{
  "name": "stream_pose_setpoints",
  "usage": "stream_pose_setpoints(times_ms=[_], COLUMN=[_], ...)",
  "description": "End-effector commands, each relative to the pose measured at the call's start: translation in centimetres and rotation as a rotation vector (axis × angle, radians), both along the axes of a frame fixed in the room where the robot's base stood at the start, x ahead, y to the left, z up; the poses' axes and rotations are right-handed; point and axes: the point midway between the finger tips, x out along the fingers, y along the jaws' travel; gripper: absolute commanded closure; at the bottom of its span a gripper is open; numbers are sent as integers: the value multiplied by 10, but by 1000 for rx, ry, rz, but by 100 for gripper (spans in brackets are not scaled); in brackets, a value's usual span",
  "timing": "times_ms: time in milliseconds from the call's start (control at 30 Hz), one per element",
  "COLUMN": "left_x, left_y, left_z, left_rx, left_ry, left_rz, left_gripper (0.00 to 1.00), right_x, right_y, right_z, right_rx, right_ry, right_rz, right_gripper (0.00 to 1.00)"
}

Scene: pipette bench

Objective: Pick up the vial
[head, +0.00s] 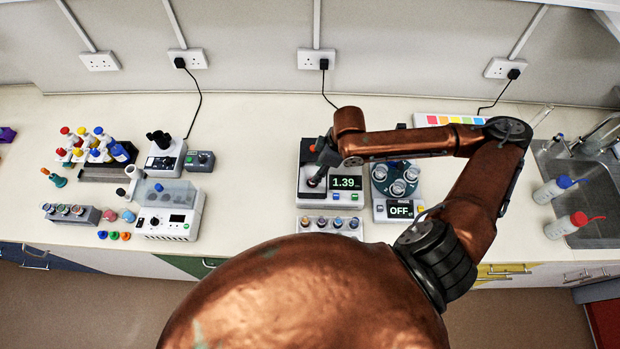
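My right arm reaches across the bench from the right, and its gripper (318,174) points down over the pan of a white device (342,201) whose display reads 1.39. The fingertips are small and dark here, so I cannot tell whether they are open or shut, or whether a vial is between them. Several capped vials stand in a grey rack (308,231) just in front of this device. Another grey rack (91,219) at the left also holds several small vials. I cannot tell which vial is meant. My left gripper is not in view.
A device with a dark round top (379,173) reads OFF, close on the right of the gripper. A white instrument (168,223) and a microscope-like device (166,157) stand at the left. Bottles (572,225) stand by the sink at right. Bench between the left instruments and the display device is clear.

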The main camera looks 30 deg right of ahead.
Motion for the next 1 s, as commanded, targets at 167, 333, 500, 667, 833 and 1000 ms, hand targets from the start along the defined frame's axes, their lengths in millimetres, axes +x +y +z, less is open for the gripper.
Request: stream_pose_setpoints(times_ms=[167,333,500,667,833,1000], left_x=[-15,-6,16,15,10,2], left_y=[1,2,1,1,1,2], left_z=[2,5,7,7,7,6], left_rx=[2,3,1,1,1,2], left_ry=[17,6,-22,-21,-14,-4], left_rz=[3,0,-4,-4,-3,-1], left_gripper=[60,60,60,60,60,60], right_x=[5,7,9,10,10,10], right_y=[6,11,13,13,13,13], right_z=[-20,-45,-56,-57,-56,-56], right_rx=[2,1,-1,-1,-1,-1], right_ry=[4,4,2,1,1,1], right_rz=[0,-1,-1,0,0,0], right_gripper=[62,62,62,62,71,83])
